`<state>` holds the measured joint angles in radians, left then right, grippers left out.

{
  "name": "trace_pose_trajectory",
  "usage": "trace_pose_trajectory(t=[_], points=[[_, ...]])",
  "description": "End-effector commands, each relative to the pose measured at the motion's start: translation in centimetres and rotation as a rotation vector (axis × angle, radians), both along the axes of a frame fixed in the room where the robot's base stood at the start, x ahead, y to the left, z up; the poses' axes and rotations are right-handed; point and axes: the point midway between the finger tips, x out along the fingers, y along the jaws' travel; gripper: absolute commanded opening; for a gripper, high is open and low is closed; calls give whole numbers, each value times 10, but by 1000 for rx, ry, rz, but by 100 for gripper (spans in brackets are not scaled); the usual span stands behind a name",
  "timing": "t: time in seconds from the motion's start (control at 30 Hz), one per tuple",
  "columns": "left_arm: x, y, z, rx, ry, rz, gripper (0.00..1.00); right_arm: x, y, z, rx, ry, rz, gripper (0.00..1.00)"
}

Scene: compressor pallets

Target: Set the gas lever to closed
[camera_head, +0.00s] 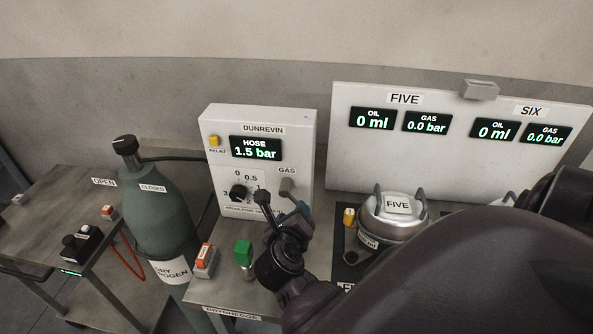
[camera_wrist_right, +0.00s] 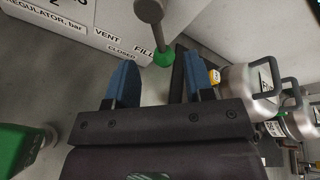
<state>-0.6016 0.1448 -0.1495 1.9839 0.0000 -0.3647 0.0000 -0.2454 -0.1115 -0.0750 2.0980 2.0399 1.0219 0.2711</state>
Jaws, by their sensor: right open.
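The gas lever (camera_head: 287,186) is a grey handle under the GAS label on the front of the white DUNREVIN panel (camera_head: 222,122). In the right wrist view the lever (camera_wrist_right: 155,28) has a grey shaft and a green tip. The tip lies beside the FILL label, with the CLOSED and VENT labels farther left. My right gripper (camera_wrist_right: 162,82) is open and empty, its blue fingers either side of the space just below the lever tip, not visibly touching it. In the head view the right gripper (camera_head: 284,213) is in front of the panel, partly hiding its lower labels. My left gripper is not in view.
A metal vessel marked FIVE (camera_head: 396,215) stands to the right. A green gas cylinder (camera_head: 160,215) stands left. The hose display (camera_head: 255,148) reads 1.5 bar.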

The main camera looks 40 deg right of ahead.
Motion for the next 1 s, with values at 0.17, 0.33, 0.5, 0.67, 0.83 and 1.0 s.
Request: trace_pose_trajectory(t=[0.17, 0.33, 0.5, 0.67, 0.83, 1.0], points=[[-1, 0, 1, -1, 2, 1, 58, 18, -23, -8, -3, -1, 0, 48], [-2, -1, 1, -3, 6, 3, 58, 30, -37, -14, -3, -1, 1, 48], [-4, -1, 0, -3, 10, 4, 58, 35, -44, -17, 0, -2, 1, 48], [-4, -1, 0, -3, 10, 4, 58, 36, -45, -18, 0, -1, 0, 48], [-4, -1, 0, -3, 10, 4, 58, 36, -45, -18, 0, -1, 0, 44], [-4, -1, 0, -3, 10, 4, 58, 36, -45, -17, 0, -1, 0, 18]])
